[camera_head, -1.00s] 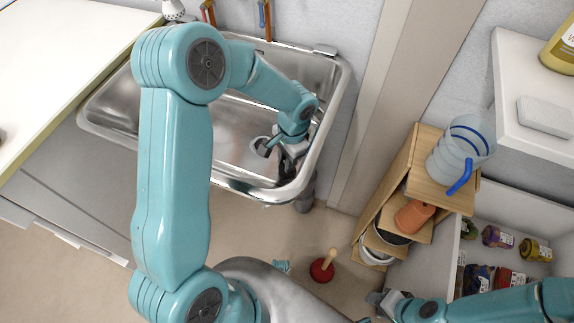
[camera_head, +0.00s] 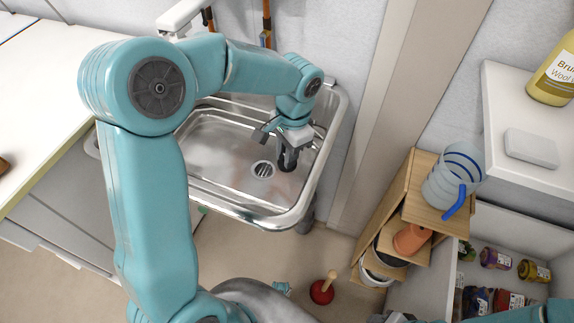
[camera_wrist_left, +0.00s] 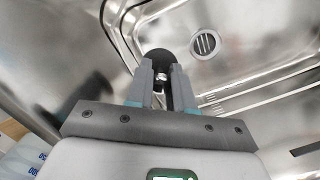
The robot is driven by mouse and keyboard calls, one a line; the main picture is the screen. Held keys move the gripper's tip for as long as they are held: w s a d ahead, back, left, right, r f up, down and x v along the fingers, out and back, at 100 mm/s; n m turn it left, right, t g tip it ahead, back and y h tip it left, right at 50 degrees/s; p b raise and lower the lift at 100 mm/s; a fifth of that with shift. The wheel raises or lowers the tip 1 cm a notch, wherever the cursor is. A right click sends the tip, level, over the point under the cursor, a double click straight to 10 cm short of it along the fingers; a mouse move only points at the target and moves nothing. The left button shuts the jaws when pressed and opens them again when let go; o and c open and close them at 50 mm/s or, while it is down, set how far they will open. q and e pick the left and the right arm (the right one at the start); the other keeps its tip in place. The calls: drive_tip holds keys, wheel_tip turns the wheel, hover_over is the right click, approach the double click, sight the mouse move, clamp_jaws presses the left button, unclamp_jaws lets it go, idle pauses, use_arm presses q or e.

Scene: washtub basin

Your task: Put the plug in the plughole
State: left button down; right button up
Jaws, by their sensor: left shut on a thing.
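My left gripper (camera_head: 286,158) is shut on a dark round plug (camera_wrist_left: 159,60) and holds it inside the steel basin (camera_head: 225,150). In the left wrist view the plug sits between the two fingertips (camera_wrist_left: 160,82), with a small shiny part in its middle. The plughole (camera_head: 263,170) is a round slotted grate in the basin floor. It lies just left of and nearer than the gripper in the head view. In the left wrist view the plughole (camera_wrist_left: 205,43) is to the right of the plug, apart from it and uncovered. My right gripper is mostly cut off at the bottom edge.
A wooden stepped shelf (camera_head: 408,215) with a clear blue-banded jug (camera_head: 450,180) and pots stands right of the basin. A red plunger (camera_head: 322,290) stands on the floor. A white counter (camera_head: 45,110) lies to the left.

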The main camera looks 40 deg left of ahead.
use_arm(q)
wheel_tip(320, 180, up, 5)
drive_tip(key=shift+r+p, duration=0.2)
drive_tip(key=shift+p, duration=0.15)
drive_tip(key=shift+w+r, duration=0.15)
drive_tip(key=shift+w, duration=0.2)
drive_tip(key=w+a+f+m+p, duration=0.1)
drive_tip(key=w+a+f+p, duration=0.1)
drive_tip(key=w+a+f, duration=0.3)
drive_tip(key=s+a+f+n+p, duration=0.1)
drive_tip(key=s+a+f+p, duration=0.1)
drive_tip(key=a+f, duration=0.3)
wheel_tip(320, 180, down, 3)
drive_tip(key=shift+s+a+r, duration=0.1)
drive_tip(key=shift+s+a, duration=0.15)
drive_tip(key=shift+s, duration=0.35)
drive_tip(key=shift+f, duration=0.2)
drive_tip(key=shift+f+b, duration=2.25)
drive_tip(key=shift+f, duration=0.5)
drive_tip(key=shift+f+b, duration=0.2)
drive_tip(key=shift+b, duration=0.15)
